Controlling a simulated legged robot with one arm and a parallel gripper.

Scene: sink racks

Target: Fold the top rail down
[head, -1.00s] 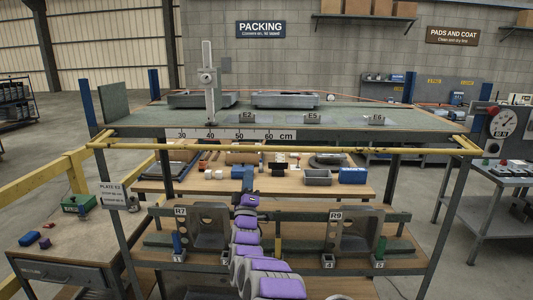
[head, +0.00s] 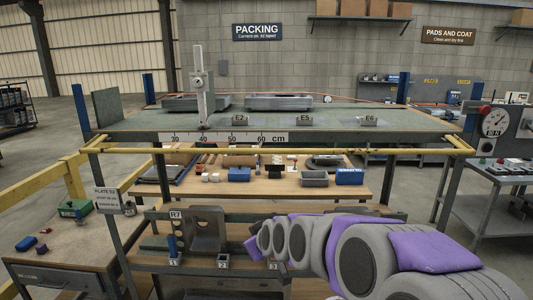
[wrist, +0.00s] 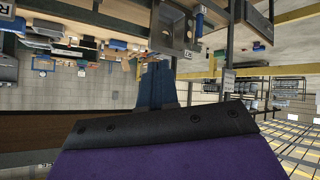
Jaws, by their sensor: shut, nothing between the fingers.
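The top rail (head: 300,151) is a long yellow bar. It runs level along the front of the upper shelf, with yellow end pieces (head: 459,145) at both sides. My gripper (wrist: 156,85) shows in the wrist view as dark blue fingers held together beyond a black and purple body; nothing is between them. In the head view my purple and grey arm reaches from the lower right towards the middle, below the rail. Its fingertips cannot be made out there. A yellow bar (wrist: 245,71) crosses the wrist view beyond the fingers; I cannot tell whether it is the top rail.
The upper green shelf (head: 300,122) carries a height gauge (head: 202,90) and grey trays. The lower shelf holds a grey bracket (head: 205,230) and small numbered blocks. A yellow guard rail (head: 35,185) stands at left, and a dial gauge (head: 496,122) at right.

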